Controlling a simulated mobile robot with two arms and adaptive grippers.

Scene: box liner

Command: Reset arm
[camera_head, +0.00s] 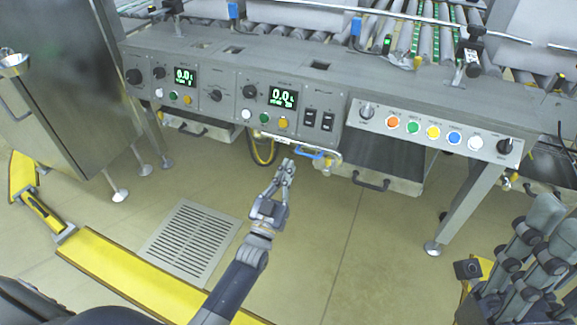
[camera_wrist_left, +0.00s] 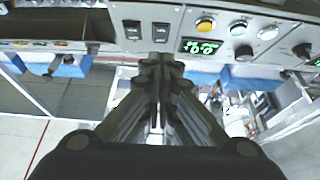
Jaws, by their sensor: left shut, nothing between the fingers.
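My left gripper (camera_head: 287,165) reaches up from the bottom in the head view. Its fingers are together with nothing between them, a little below the front of the control panel (camera_head: 226,95). In the left wrist view the closed fingertips (camera_wrist_left: 160,62) point at the panel, close under two black rocker switches (camera_wrist_left: 146,30). The picture does not show clearly whether the fingertips touch anything.
A button box (camera_head: 430,130) with coloured buttons sits right of the panel. A blue-handled valve (camera_head: 310,155) hangs just beside the fingertips. A steel cabinet (camera_head: 75,75) stands left. Yellow floor edging (camera_head: 130,275) and a floor grate (camera_head: 190,242) lie below. Open floor is right of my arm.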

